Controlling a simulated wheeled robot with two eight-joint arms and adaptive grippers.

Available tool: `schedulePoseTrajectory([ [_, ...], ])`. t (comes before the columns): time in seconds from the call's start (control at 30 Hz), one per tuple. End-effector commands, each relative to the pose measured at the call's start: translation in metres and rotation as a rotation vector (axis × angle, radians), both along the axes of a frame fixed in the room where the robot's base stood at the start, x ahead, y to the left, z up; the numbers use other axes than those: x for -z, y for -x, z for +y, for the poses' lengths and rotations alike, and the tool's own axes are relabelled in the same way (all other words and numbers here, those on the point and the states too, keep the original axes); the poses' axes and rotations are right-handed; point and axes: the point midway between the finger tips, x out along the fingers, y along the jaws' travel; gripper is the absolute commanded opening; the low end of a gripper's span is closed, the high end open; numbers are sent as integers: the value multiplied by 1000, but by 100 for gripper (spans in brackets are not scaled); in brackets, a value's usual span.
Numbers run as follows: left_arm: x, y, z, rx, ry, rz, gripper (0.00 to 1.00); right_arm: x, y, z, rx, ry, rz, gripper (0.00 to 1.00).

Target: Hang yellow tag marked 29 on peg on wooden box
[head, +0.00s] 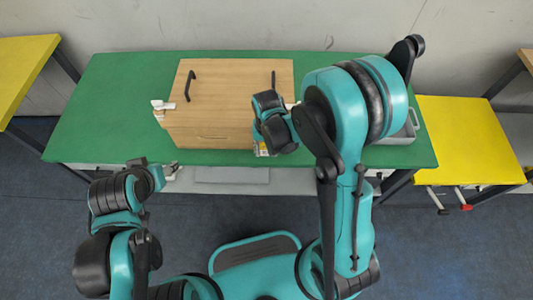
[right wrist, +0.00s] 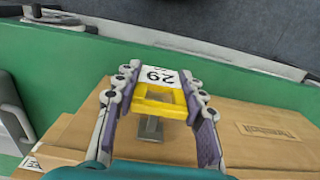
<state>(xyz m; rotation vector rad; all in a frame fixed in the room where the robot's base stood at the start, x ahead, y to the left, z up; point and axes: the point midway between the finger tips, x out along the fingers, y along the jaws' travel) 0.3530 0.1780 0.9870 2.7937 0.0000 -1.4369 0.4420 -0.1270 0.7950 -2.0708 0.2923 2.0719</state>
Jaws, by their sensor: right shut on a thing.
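The yellow tag (right wrist: 160,97), with a white face marked 29, is between the fingers of my right gripper (right wrist: 158,75), which is shut on it. Its yellow end has an opening. A small grey metal peg (right wrist: 150,128) shows just beside that end, over the wooden box (right wrist: 255,135). I cannot tell whether the peg touches the tag or enters its opening. In the head view the wooden box (head: 225,85) stands on the green table, and a bit of the tag (head: 262,151) shows at its front right. My left gripper (head: 150,172) is at the lower left, away from the box; its jaws are unclear.
The green table (head: 100,95) is clear left of the box. A white item (head: 161,105) sits at the box's left side, and a dark handle (head: 190,85) is on top. A grey tray (head: 405,135) lies at the table's right, partly hidden by my right arm.

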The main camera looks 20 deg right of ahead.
Motion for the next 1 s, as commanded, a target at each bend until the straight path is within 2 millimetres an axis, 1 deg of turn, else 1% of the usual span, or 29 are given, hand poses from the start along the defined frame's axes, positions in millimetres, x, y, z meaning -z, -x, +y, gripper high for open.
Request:
schedulePoseTrajectory([
  [0.27,-2,0,0,0,0,0,55,2,-17,-5,1,0,0,23],
  [0.33,2,0,0,0,0,0,55,5,-20,-6,1,0,0,23],
  [0.5,6,0,0,0,0,0,55,8,-26,-7,0,0,0,23],
  [0.63,9,0,0,0,0,0,55,9,-27,-8,0,0,0,23],
  [1.0,9,0,0,0,0,0,55,9,-28,-8,0,0,0,23],
])
